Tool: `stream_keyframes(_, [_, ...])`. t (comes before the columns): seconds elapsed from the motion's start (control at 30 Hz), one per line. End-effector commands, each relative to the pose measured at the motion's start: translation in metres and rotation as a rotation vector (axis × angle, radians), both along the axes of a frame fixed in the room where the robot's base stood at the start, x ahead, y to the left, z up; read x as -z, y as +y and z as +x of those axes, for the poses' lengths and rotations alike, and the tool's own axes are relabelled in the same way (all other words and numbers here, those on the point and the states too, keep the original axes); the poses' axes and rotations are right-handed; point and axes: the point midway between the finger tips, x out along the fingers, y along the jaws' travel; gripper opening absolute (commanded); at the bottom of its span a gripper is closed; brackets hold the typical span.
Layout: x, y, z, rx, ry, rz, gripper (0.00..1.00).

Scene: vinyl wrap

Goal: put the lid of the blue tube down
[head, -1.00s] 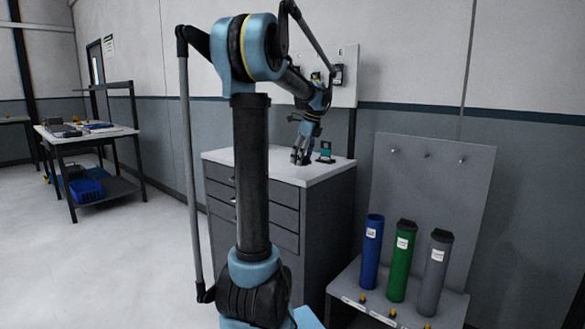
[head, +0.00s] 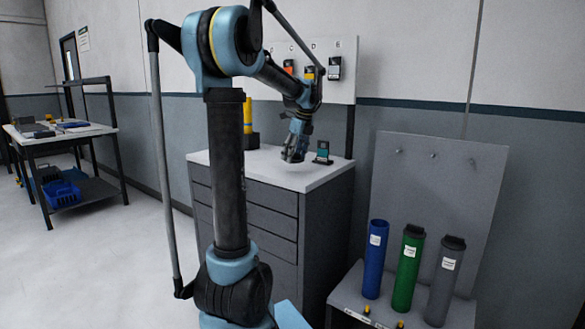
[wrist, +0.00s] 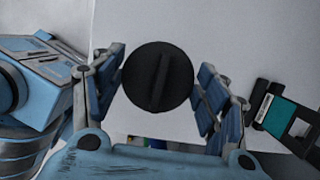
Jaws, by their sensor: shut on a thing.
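My gripper (head: 292,158) is over the white top of the grey drawer cabinet (head: 282,178) in the head view. It is shut on the lid of the blue tube (wrist: 158,77), a round black disc with a raised bar across it. In the wrist view a finger pad is on each side of the lid, and the white surface lies beyond it. In the head view I cannot tell the lid from the fingers, nor its height above the top. The blue tube (head: 375,262) stands upright at the right with its top open.
A small dark holder with a teal label (head: 322,153) stands close to the right of my gripper. A yellow cylinder (head: 248,117) stands farther back. Green (head: 408,272) and grey (head: 444,285) capped tubes stand beside the blue one. The cabinet top around the holder is mostly bare.

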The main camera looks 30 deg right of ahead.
Motion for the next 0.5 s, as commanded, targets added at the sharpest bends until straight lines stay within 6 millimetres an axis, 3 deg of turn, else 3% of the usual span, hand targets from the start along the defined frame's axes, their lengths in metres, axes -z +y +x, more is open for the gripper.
stream_keyframes(0.5, [0.045,0.000,0.000,-0.001,0.000,0.000,0.51])
